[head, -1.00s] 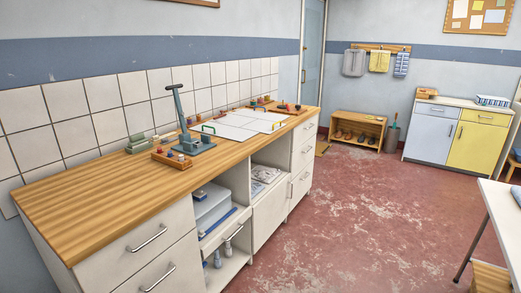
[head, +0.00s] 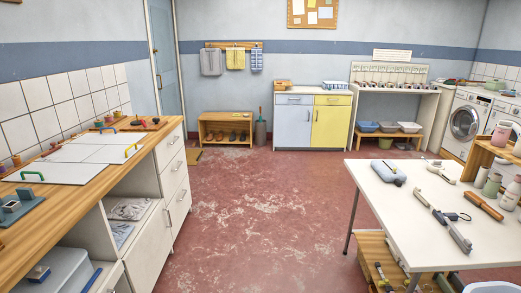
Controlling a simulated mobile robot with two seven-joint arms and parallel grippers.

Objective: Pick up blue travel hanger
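I cannot make out a blue travel hanger for certain in the head view. Several small items lie on the white table (head: 385,205) at the right. Among them are a pale blue bulky item (head: 388,172) near its far left corner and grey elongated items (head: 430,205) further right. They are too small to tell whether one of them is the hanger. Neither of my grippers is in view.
A wooden-topped counter (head: 85,190) with white drawers runs along the left. The red floor (head: 250,220) between it and the table is open. A low shoe shelf (head: 226,118), a blue and yellow cabinet (head: 311,143) and a washing machine (head: 466,121) stand at the back.

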